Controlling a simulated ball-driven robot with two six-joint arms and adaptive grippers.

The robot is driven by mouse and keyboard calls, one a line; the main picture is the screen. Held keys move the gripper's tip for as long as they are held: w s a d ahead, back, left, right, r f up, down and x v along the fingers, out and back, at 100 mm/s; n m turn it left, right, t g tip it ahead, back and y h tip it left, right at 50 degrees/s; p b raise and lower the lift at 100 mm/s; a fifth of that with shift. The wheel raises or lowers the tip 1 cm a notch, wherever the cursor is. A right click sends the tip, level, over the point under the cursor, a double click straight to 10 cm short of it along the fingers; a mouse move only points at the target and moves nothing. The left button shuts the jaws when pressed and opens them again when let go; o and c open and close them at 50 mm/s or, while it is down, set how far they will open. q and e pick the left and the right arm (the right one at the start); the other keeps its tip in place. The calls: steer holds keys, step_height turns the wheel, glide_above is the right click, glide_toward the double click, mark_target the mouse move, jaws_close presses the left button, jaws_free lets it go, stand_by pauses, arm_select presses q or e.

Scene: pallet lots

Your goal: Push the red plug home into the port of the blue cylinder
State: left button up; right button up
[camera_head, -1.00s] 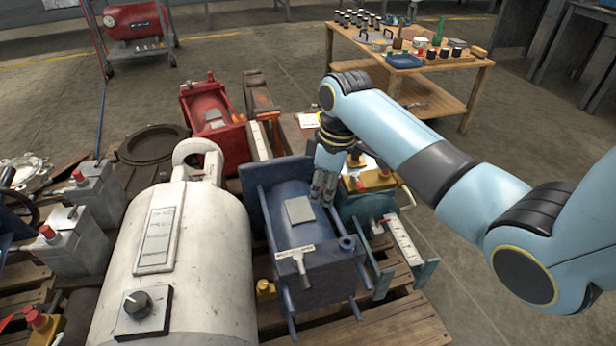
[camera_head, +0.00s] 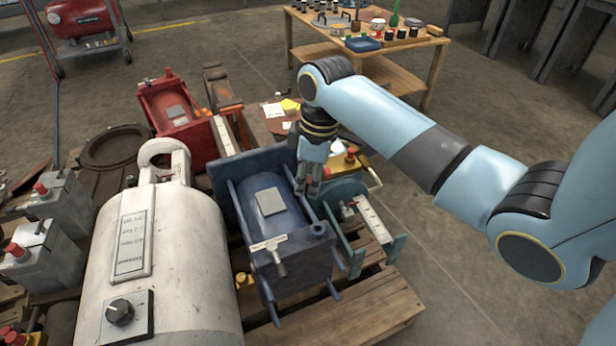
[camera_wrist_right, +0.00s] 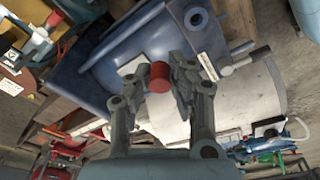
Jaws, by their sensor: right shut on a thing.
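The blue cylinder (camera_head: 287,222) lies in a blue frame with square end plates, left of and below my right gripper in the head view. It also shows in the wrist view (camera_wrist_right: 105,65), behind the fingers. My right gripper (camera_head: 312,188) hangs over the cylinder's right side, pointing down. In the wrist view its fingers (camera_wrist_right: 158,88) are shut on the red plug (camera_wrist_right: 159,77), which shows as a short red cylinder. A round blue fitting (camera_head: 318,229) sits at the frame's near right corner; I cannot tell whether it is the port. My left gripper is out of view.
A large white tank (camera_head: 165,265) stands close on the left, and a teal machine (camera_head: 345,188) close on the right. A red machine (camera_head: 178,115) is behind. All rest around a wooden pallet (camera_head: 375,315). A wooden table (camera_head: 375,60) stands farther back.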

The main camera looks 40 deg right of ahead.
arm_select(q)
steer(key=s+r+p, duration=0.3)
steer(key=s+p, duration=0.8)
steer(key=p, duration=0.2)
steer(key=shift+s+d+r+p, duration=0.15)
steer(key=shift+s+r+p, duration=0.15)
steer(key=shift+p, duration=0.1)
arm_select(e)
step_height(320, 180, up, 18)
steer(key=w+t, duration=0.1)
steer(key=w, duration=0.1)
steer(key=shift+w+r, duration=0.2)
steer(key=shift+w, duration=0.15)
